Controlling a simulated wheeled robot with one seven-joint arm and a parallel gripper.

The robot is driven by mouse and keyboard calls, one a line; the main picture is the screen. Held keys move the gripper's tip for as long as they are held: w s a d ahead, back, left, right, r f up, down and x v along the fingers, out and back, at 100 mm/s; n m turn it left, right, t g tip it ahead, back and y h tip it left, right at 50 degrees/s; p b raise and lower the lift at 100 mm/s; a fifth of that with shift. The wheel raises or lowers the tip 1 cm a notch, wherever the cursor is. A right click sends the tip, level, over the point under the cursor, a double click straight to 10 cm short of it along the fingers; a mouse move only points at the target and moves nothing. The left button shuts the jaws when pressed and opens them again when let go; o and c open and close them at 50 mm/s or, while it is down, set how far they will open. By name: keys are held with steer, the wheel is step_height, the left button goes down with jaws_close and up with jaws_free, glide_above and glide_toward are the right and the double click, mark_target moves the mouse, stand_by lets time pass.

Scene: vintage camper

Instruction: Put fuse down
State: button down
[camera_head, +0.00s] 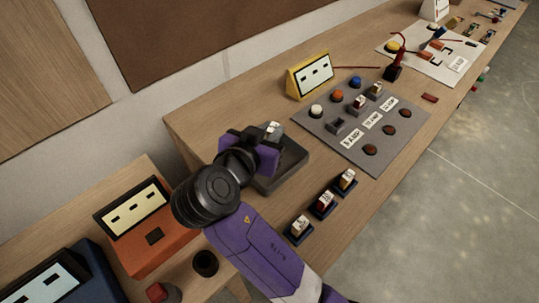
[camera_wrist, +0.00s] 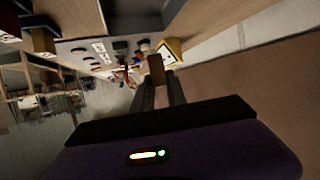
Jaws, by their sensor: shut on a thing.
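My gripper (camera_head: 268,142) is shut on a small fuse (camera_head: 273,129), whose pale top shows beyond the purple fingers. In the wrist view the fuse is a brownish block (camera_wrist: 156,70) between the two dark fingertips (camera_wrist: 158,86). The gripper is above or beside a dark grey box (camera_head: 283,172) on the wooden bench; I cannot tell whether the fuse touches it. Several labelled fuses stand on dark bases near the bench's front edge, among them a yellow one (camera_head: 345,180), a red one (camera_head: 324,203) and a pale one (camera_head: 299,228).
A grey panel (camera_head: 352,151) with coloured knobs, labels and sockets lies to the right. A yellow meter (camera_head: 309,76) stands behind it. An orange meter (camera_head: 150,228) and a blue one (camera_head: 65,282) are at left. A white board (camera_head: 466,50) lies farther along.

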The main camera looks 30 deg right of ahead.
step_height(320, 180, down, 9)
steer(key=shift+f+p, duration=0.1)
steer(key=shift+p, duration=0.2)
steer(key=shift+f, duration=0.15)
steer(key=c, duration=1.3)
jaws_free()
steer(key=shift+c, duration=0.2)
steer(key=shift+r, duration=0.3)
steer(key=b+v, duration=0.1)
steer(key=v, duration=1.1)
steer(key=shift+b, duration=0.4)
steer(key=shift+f, duration=0.1)
